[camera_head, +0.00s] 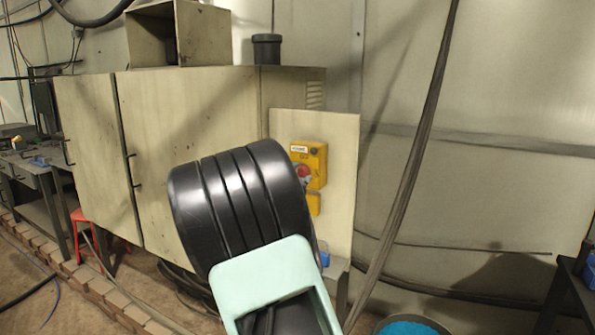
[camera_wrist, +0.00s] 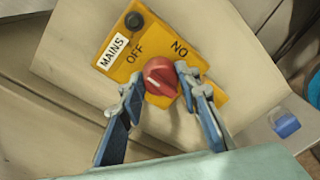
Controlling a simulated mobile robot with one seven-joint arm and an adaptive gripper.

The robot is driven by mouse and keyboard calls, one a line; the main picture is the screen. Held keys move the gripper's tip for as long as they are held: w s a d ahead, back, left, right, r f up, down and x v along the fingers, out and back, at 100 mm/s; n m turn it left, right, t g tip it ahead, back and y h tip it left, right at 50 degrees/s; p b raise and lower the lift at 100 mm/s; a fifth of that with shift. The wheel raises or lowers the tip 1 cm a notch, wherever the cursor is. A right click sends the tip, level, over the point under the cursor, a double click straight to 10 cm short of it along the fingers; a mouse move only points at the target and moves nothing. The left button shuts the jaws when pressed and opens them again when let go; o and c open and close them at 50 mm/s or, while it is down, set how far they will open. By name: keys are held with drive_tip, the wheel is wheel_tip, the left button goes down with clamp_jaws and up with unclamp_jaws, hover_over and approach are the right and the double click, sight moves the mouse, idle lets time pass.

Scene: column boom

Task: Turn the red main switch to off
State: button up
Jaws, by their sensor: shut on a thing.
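The red main switch (camera_wrist: 160,77) is a round red knob with a pale mark on a yellow plate (camera_wrist: 117,71). The plate reads MAINS, OFF and a word that looks like NO. My gripper (camera_wrist: 161,80) has one finger on each side of the knob and is shut on it. In the head view the red knob (camera_head: 303,171) shows at the edge of my arm, on a yellow box (camera_head: 318,160) fixed to a pale board. My arm hides the fingers there. I cannot tell for certain which word the knob's mark points at.
The pale board (camera_head: 345,190) stands beside a large beige cabinet (camera_head: 150,130). A blue object (camera_wrist: 286,124) lies at the right of the wrist view. A cable hangs right of the board (camera_head: 425,130). A blue-filled tub (camera_head: 408,327) is at the bottom right.

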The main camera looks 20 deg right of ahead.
idle(0.3)
drive_tip(key=o, duration=1.2)
drive_tip(key=shift+c, duration=0.2)
drive_tip(key=v, duration=1.2)
